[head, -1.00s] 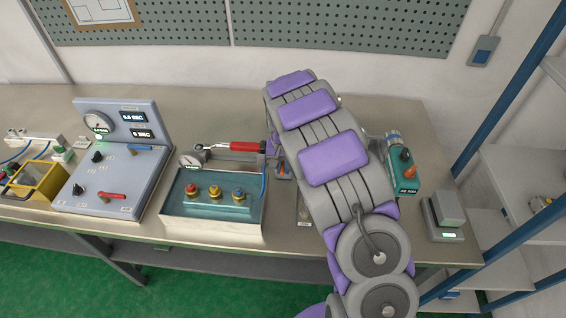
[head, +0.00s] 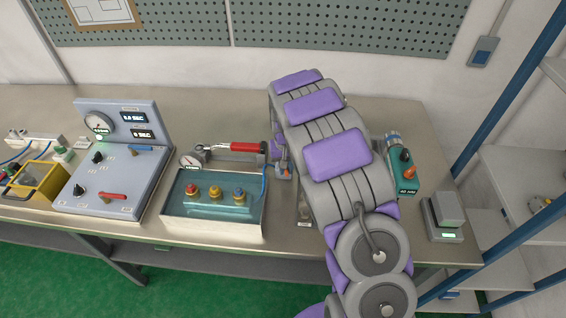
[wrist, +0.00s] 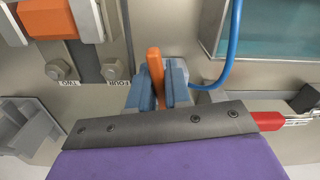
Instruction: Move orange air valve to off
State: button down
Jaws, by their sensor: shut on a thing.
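The orange valve handle (wrist: 154,62) shows in the wrist view as a narrow upright lever between my blue-grey jaws. My gripper (wrist: 158,86) is shut on it, with one finger on each side. The lever's top stands slightly above the fingertips in the picture. No clear off mark for the lever can be read.
A teal tank (head: 165,212) with several knobs and a red-handled tool (head: 235,148) stand left of my gripper. A blue hose (wrist: 233,50) runs close by. A teal unit with an orange knob (head: 405,155) is right of my arm. A control panel (head: 70,190) stands farther left.

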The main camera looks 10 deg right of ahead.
jog(key=shift+d+n, duration=0.3)
jog(key=shift+n, duration=0.4)
jog(key=n, duration=0.1)
jog(key=d+n+p, duration=0.1)
jog(key=n, duration=0.1)
jog(key=shift+w+d+r, duration=0.1)
jog(key=shift+w+d, duration=0.05)
jog(key=shift+d+n, duration=0.1)
jog(key=shift+n, duration=0.2)
jog(key=shift+w+d+n+p, duration=0.2)
jog(key=shift+d+n, duration=0.15)
jog(key=shift+n, duration=0.55)
jog(key=shift+w+d+n+p, duration=0.2)
jog(key=shift+d+n, duration=0.15)
jog(key=shift+n, duration=0.55)
